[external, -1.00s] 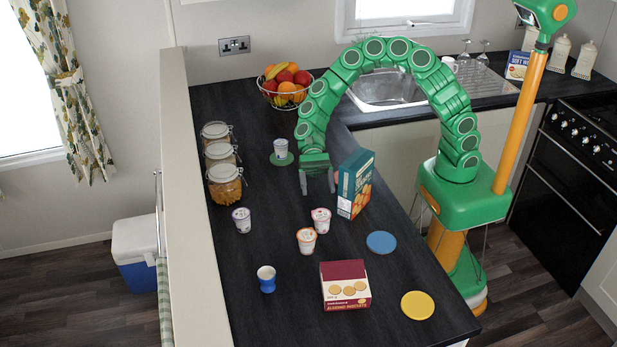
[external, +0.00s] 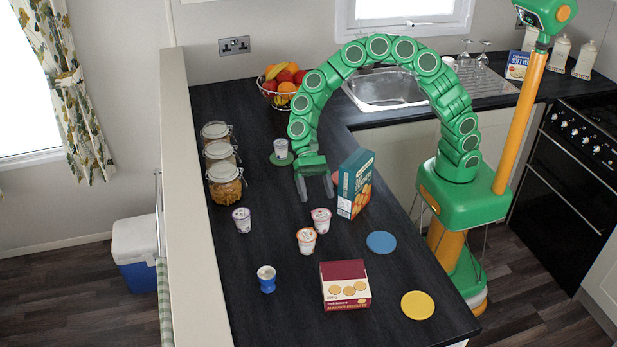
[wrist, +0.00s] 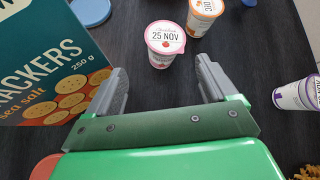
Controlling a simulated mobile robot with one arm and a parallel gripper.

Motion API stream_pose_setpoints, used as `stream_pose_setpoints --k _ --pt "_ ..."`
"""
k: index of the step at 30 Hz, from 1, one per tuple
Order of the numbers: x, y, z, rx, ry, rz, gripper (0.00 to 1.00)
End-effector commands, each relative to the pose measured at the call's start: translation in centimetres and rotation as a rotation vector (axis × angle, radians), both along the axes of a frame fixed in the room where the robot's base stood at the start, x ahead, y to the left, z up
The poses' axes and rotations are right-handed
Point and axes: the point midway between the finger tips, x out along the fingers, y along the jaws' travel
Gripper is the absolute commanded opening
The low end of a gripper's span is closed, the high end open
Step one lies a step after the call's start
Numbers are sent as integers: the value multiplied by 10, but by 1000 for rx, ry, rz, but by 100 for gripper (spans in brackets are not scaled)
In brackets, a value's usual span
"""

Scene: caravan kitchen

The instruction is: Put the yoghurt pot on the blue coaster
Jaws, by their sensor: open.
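Several yoghurt pots stand on the dark counter. The pink-lidded pot (external: 321,220) is in front of my gripper (external: 317,191), and it also shows in the wrist view (wrist: 165,44), just beyond and between the fingertips. The orange-banded pot (external: 306,241) is close by, and a purple-marked pot (external: 242,220) is to the left. Another pot (external: 281,147) stands on a green coaster (external: 273,161). The blue coaster (external: 381,242) lies bare to the right of the pink-lidded pot. My gripper is open and empty, pointing down-forward, apart from the pots.
A tall cracker box (external: 358,184) stands right beside my gripper, partly hiding a red coaster (external: 336,177). A biscuit box (external: 345,286), a blue cup (external: 267,280) and a yellow coaster (external: 417,305) are nearer the front. Glass jars (external: 225,185) line the left; a fruit basket (external: 284,88) is behind.

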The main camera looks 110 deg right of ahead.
Motion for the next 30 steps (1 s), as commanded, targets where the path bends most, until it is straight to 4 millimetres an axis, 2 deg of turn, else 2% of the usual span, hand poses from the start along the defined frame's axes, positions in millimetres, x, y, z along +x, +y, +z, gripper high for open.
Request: stream_pose_setpoints --k 13,24,30 --pt "4 25 6 -401 -258 458 85" --pt "12 66 32 -764 -471 952 85" --pt "13 81 42 -857 -517 1095 85"
